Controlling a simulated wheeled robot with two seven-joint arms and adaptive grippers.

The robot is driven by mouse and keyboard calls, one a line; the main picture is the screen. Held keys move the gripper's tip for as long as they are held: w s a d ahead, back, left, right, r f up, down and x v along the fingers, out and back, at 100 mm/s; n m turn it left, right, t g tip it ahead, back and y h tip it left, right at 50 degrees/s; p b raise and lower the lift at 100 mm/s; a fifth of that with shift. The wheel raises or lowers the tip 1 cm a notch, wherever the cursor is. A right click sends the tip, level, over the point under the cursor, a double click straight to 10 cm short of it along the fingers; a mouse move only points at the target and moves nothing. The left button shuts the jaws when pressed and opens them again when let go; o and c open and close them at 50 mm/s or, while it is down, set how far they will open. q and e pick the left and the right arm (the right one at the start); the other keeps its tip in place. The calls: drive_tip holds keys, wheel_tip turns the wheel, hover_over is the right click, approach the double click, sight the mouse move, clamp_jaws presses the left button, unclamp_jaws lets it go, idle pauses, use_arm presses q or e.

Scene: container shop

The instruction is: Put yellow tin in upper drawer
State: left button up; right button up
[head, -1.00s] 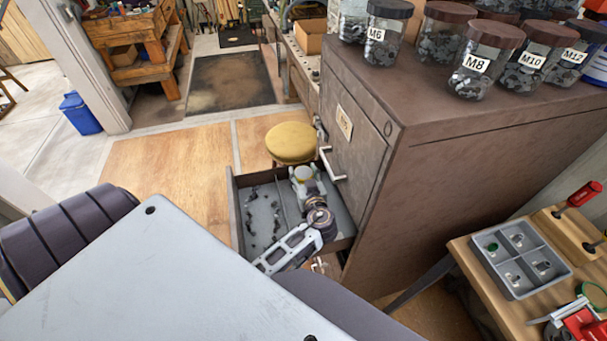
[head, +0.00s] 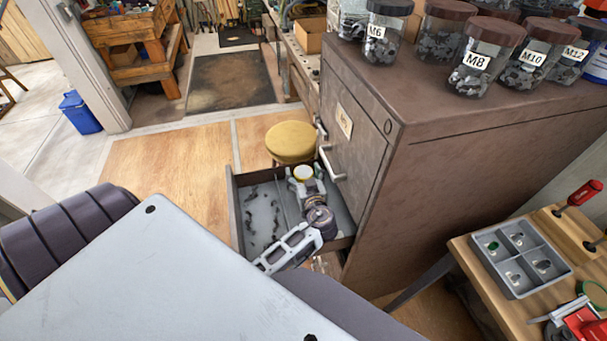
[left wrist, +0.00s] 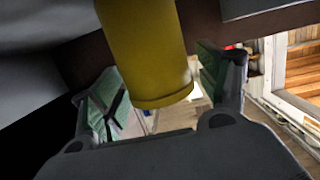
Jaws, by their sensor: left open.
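The yellow tin (head: 303,173) shows its pale round top and yellow rim inside the outline of the pulled-out drawer (head: 236,213), at its back right. I cannot tell whether its base touches the drawer floor. In the left wrist view the tin (left wrist: 146,50) is a plain yellow cylinder. My left gripper (head: 304,187) is just in front of the tin, its arm reaching over the drawer's near side. In the left wrist view my left gripper (left wrist: 165,90) is open, one finger on each side of the tin with gaps between. My right gripper is out of view.
The drawer has a divider and small dark parts in its left section. The brown cabinet (head: 450,165) has closed fronts with handles above it and jars (head: 485,58) on top. A yellow stool (head: 291,142) stands behind the drawer. A small table with a grey tray (head: 519,256) is at right.

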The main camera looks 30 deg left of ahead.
use_arm(q)
drive_tip(key=shift+r, duration=0.1)
drive_tip(key=shift+s+d, duration=0.2)
drive_tip(key=shift+d, duration=0.05)
drive_tip(key=b+v, duration=0.1)
drive_tip(key=v, duration=0.5)
drive_tip(key=shift+s+d+b, duration=0.15)
drive_tip(key=shift+s+b, duration=0.05)
drive_tip(key=shift+b, duration=0.15)
drive_tip(key=shift+s+d+r, duration=0.1)
drive_tip(key=shift+s+d, duration=0.05)
